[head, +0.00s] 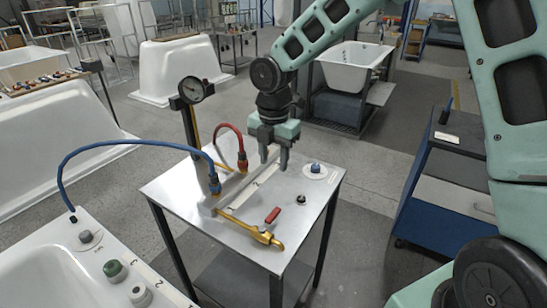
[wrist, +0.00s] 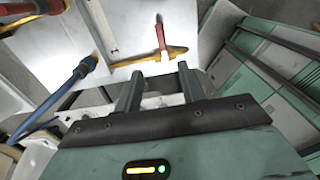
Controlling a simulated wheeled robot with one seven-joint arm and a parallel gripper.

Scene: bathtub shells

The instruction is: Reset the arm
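My gripper (head: 274,160) hangs above the back part of a small metal-topped table (head: 180,191) in the head view, with its fingers pointing down. In the wrist view its two fingers (wrist: 158,88) stand apart with nothing between them. My green arm arches in from the right of the head view.
The table carries a gauge on a post (head: 192,90), a red hose (head: 228,128), a blue hose (head: 120,144), a yellow valve piece (head: 252,232) and a red handle (head: 272,215). A white tub (head: 40,275) stands front left, a blue cart (head: 440,180) right.

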